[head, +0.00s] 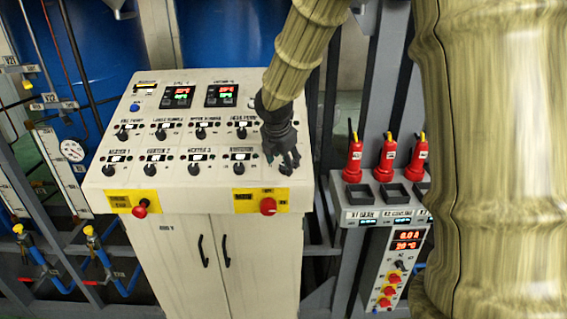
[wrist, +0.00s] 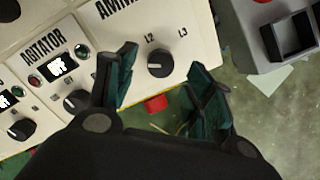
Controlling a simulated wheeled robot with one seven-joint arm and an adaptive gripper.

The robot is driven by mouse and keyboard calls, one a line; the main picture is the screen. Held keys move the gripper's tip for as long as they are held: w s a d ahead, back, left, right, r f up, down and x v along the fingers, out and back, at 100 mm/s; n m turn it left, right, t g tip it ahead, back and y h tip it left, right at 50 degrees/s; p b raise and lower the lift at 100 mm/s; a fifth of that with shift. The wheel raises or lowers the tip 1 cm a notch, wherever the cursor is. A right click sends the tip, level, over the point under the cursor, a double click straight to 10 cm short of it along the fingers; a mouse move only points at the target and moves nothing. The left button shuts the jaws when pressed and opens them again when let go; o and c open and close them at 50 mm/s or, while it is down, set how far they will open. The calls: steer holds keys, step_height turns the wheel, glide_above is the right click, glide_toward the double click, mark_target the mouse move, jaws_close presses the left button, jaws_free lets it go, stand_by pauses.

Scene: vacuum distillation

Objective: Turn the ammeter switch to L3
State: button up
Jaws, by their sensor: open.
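The ammeter switch (wrist: 160,63) is a round black knob on the white panel, with L2 printed above it and L3 to its upper right. A small light mark shows on the knob's left side. The label starting "AMM" is cut off at the top of the wrist view. My gripper (wrist: 163,60) is open, with one finger on each side of the knob; contact is not clear. In the head view my gripper (head: 283,160) is over the right part of the control panel (head: 215,186) and hides the switch there.
Red knobs (head: 140,207) (head: 268,206) stick out on the panel's front edge.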

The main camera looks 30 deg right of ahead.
steer(key=shift+x, duration=1.45)
steer(key=shift+p, duration=0.3)
steer(key=c, duration=1)
